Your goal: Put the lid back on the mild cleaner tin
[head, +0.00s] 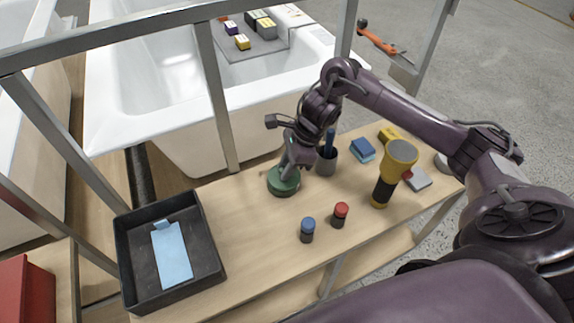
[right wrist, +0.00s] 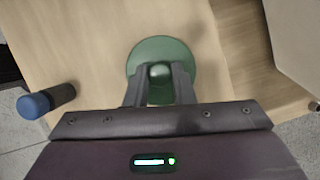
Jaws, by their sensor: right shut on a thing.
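A round green lid (right wrist: 160,52) with a knob (right wrist: 159,71) shows in the right wrist view. My right gripper (right wrist: 159,82) is shut on the knob, one finger on each side. In the head view my right gripper (head: 291,163) points down onto the green round piece (head: 284,184) at the back edge of the wooden bench. I cannot tell whether a tin is under the lid or whether it touches the bench. No label reading mild cleaner is legible. My left gripper is not in view.
A blue-capped bottle (head: 307,230) and a red-capped bottle (head: 340,215) stand in front on the bench (head: 255,235). A dark cup (head: 326,163), a yellow flashlight (head: 392,172) and sponges (head: 362,150) are at right. A black tray (head: 205,270) is left. Metal posts (head: 215,95) rise behind.

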